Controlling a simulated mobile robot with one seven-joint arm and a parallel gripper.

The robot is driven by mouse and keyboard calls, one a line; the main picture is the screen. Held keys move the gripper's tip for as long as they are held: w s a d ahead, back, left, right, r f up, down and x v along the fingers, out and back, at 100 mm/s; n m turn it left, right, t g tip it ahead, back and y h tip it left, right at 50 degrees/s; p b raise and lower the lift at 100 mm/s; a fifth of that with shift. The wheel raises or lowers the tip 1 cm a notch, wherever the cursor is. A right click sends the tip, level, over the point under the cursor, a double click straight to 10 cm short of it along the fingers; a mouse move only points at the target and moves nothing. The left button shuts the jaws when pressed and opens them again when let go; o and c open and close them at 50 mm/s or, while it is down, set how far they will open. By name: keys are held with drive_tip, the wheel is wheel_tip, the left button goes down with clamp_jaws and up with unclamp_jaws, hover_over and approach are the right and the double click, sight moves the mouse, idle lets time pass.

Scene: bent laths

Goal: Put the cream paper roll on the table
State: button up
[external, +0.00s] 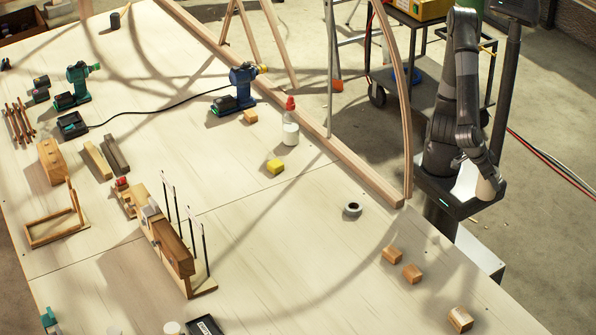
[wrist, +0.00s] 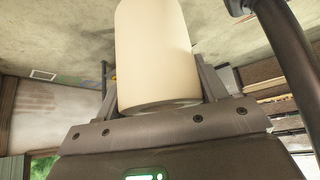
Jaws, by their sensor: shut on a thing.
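My gripper (external: 488,186) is at the right of the external view, low in front of my arm and to the right of the table's edge. It is shut on the cream paper roll (external: 487,190). In the wrist view the roll (wrist: 155,55) fills the upper middle, between the two fingers, and its top is cut off by the frame. The large pale wooden table (external: 300,230) takes up most of the external view, to the left of my gripper.
A long wooden lath (external: 355,172) runs along the table's right edge, with a bent one rising there. A white bottle (external: 290,130) stands farther back. Bare tabletop lies between them.

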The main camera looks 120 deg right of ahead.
drive_tip(key=w+a+m+t+y, duration=0.15)
drive_tip(key=w+a+m, duration=0.3)
drive_tip(key=w, duration=0.55)
drive_tip(key=w+a+m+t+y, duration=0.1)
drive_tip(key=w+a+m+t, duration=0.3)
drive_tip(key=w, duration=0.6)
drive_tip(key=w+a+m+t+y, duration=0.1)
drive_tip(key=w+a+m, duration=0.45)
drive_tip(key=w, duration=0.35)
drive_tip(key=w+d+r+m+t+h, duration=0.15)
drive_tip(key=w+d+m, duration=0.3)
drive_tip(key=w, duration=1.25)
drive_tip(key=w+d+r+m+t+h, duration=0.1)
drive_tip(key=w+d+m+t, duration=0.3)
drive_tip(key=w, duration=1.3)
drive_tip(key=shift+m+g, duration=0.35)
drive_tip(key=shift+g, duration=0.05)
wheel_tip(320, 180, down, 8)
drive_tip(key=shift+a+r, duration=0.1)
drive_tip(key=shift+r, duration=0.05)
drive_tip(key=o, duration=1)
drive_tip(key=shift+o, duration=0.2)
